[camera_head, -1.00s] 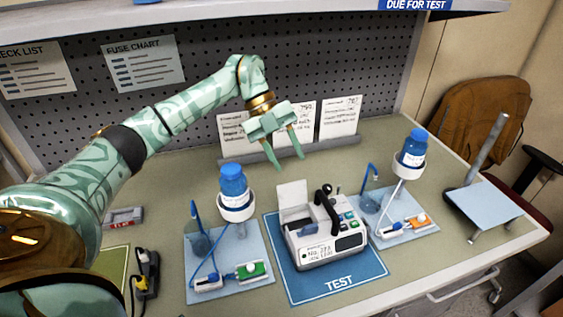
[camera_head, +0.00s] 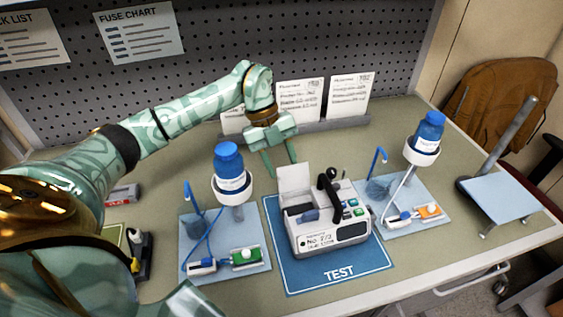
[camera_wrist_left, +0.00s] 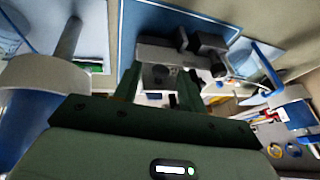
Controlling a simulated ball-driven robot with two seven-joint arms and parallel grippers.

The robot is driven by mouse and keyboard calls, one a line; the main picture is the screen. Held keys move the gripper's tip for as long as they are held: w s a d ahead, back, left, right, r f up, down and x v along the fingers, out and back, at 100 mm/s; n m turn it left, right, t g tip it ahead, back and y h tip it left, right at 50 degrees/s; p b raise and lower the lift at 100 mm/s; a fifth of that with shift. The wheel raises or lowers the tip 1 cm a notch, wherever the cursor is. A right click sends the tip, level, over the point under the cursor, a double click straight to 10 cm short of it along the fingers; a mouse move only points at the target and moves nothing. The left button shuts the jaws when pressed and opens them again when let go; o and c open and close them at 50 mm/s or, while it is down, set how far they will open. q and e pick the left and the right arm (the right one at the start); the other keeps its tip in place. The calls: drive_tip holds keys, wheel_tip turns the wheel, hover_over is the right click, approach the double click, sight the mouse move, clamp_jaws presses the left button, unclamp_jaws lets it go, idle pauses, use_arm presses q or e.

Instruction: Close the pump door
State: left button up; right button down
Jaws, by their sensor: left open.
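The white infusion pump (camera_head: 330,239) stands on the blue TEST mat (camera_head: 340,276) in the head view. Its pale door (camera_head: 295,180) stands raised at the back left of its top. A black handle (camera_head: 329,190) stands beside it. My left gripper (camera_head: 281,166) is open and empty, just behind the raised door with its fingers pointing down. In the left wrist view the open fingers (camera_wrist_left: 160,92) reach toward the pump (camera_wrist_left: 165,50); I cannot tell whether they touch the door. My right gripper is not in view.
A blue bottle (camera_head: 229,165) in a ring stand is left of the pump, another bottle (camera_head: 430,132) right of it. Each stands on a light blue mat with tubing. A tilted platform stand (camera_head: 497,196) is at the far right, cards (camera_head: 300,102) behind.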

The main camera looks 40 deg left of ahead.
sight(290, 181)
use_arm(q)
drive_tip(key=shift+c, duration=0.3)
clamp_jaws()
drive_tip(key=shift+s+d+r+p, duration=0.1)
drive_tip(key=shift+d+r+p, duration=0.1)
drive_tip(key=shift+p, duration=0.3)
drive_tip(key=t+y+p, duration=0.1)
drive_tip(key=p, duration=0.1)
drive_tip(key=s+d+r+t+y+p, duration=0.1)
drive_tip(key=p, duration=0.1)
drive_tip(key=shift+s+d+m+y+p, duration=0.1)
drive_tip(key=shift+d+m+y+p, duration=0.1)
drive_tip(key=shift+m+y+p, duration=0.15)
drive_tip(key=shift+s+d+t+y+p, duration=0.2)
drive_tip(key=shift+d+t+y+p, duration=0.15)
drive_tip(key=shift+t+y+p, duration=0.2)
drive_tip(key=shift+s+d+f+t+y+p, duration=0.15)
drive_tip(key=shift+s+d+t+y+p, duration=0.3)
drive_tip(key=shift+t+y, duration=0.3)
drive_tip(key=shift+o, duration=0.3)
unclamp_jaws()
